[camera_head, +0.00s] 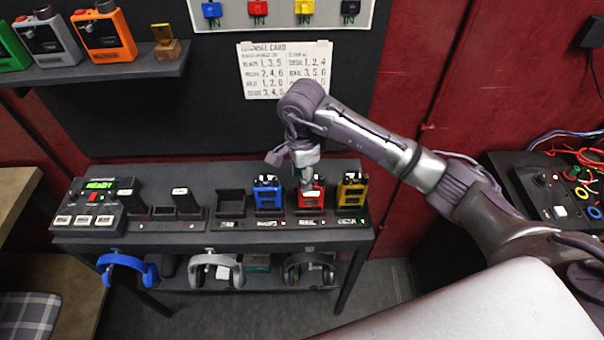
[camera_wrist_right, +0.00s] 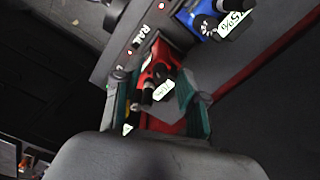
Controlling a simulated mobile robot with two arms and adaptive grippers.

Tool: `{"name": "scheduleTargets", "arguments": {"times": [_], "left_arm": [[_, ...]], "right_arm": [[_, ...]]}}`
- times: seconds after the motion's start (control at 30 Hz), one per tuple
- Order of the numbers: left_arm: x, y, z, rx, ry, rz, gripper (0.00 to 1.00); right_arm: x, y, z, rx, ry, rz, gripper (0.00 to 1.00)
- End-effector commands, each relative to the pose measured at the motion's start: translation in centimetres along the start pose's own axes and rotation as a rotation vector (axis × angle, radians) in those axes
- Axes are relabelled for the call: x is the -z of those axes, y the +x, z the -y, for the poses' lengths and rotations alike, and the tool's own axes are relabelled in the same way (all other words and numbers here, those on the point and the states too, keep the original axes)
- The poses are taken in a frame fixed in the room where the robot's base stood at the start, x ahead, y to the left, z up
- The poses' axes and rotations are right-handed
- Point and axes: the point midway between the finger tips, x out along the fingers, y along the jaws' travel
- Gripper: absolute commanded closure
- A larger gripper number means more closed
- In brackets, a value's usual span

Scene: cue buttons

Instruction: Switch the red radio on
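The red radio (camera_head: 311,198) stands in the dock row on the dark table, between a blue radio (camera_head: 268,193) and a yellow radio (camera_head: 352,190). My right gripper (camera_head: 306,184) points down just above it and hides part of its top. In the right wrist view the red radio (camera_wrist_right: 160,65) shows its dark knobs and a white label between two spread teal-padded fingers (camera_wrist_right: 155,95). The fingers look apart from its sides, though contact is hard to tell. The knob's setting cannot be read. My left gripper is out of view.
The blue radio (camera_wrist_right: 208,20) is close beside in the wrist view. Headphones (camera_head: 215,268) hang below. A shelf (camera_head: 150,68) with orange and grey radios is upper left. A card (camera_head: 285,70) hangs behind.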

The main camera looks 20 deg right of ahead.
Motion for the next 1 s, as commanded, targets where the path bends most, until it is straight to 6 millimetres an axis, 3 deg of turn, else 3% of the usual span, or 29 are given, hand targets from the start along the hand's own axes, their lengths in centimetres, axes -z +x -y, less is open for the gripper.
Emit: {"name": "scheduleTargets", "arguments": {"times": [0.03, 0.23, 0.63, 1.0], "left_arm": [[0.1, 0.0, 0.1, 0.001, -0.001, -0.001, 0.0], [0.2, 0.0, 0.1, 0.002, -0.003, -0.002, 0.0], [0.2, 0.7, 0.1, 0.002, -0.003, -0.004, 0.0], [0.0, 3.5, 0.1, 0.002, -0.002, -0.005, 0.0]], "right_arm": [[0.0, 0.0, 0.0, 0.0, 0.0, 0.0, 0.68], [0.0, -0.1, 0.0, 0.0, -0.001, 0.0, 1.0], [0.0, 0.1, 0.0, 0.001, 0.04, 0.0, 1.0], [0.0, 0.3, 0.1, 0.002, 0.282, 0.0, 1.0]]}}
